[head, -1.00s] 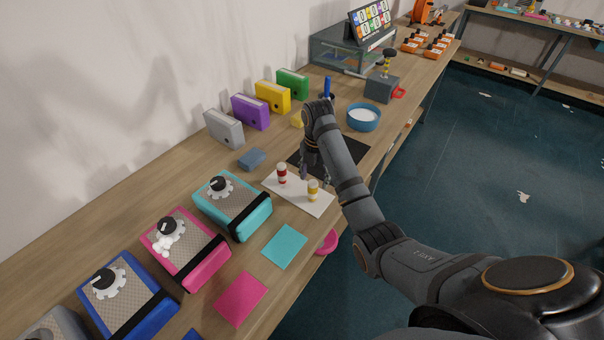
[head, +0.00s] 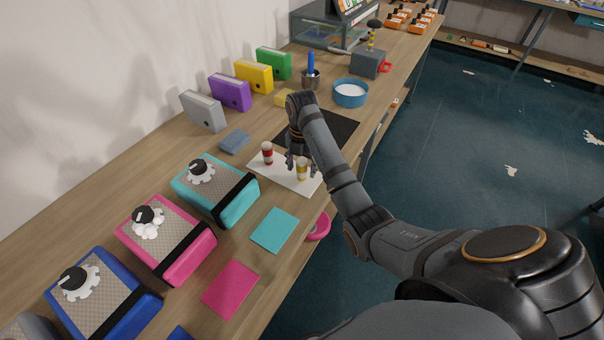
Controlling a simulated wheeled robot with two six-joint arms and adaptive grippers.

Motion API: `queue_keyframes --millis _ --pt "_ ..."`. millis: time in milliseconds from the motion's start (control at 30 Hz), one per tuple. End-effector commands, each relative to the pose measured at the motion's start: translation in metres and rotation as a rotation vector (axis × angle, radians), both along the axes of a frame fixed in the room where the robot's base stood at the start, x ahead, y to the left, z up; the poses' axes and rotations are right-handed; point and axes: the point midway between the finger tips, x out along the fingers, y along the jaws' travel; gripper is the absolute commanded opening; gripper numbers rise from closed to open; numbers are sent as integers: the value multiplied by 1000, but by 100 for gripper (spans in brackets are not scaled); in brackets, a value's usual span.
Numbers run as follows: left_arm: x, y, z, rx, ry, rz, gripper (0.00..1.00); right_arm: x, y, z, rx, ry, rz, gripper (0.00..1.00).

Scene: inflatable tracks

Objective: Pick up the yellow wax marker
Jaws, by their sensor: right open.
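The yellow wax marker (head: 302,170), with a pale cap, stands upright on a white sheet (head: 282,182) on the wooden bench. A similar red marker (head: 267,153) stands upright to its left on the same sheet. My right gripper (head: 300,165) points down just behind and beside the yellow marker, its fingers apart. From this angle I cannot tell whether the fingers touch the marker. My forearm hides part of the sheet's right side. My left gripper is not in view.
A black mat (head: 340,129) lies behind the sheet. A teal box (head: 215,190) is left of the sheet, a teal card (head: 274,230) in front. Coloured binders (head: 230,92) line the wall.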

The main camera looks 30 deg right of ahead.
Motion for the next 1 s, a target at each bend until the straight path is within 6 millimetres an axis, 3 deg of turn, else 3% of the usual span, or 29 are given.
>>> queue_keyframes --millis 33,200,400,833,1000 --pt "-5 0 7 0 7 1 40 -2 -1 -4 0 4 0 58" --pt "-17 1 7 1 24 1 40 -1 0 -22 -1 1 0 58" --pt "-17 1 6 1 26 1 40 -1 0 -23 -1 -1 1 58" --pt "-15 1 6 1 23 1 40 -1 0 -23 -1 -1 1 0" --pt "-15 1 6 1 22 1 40 -1 0 -23 -1 -1 1 0"
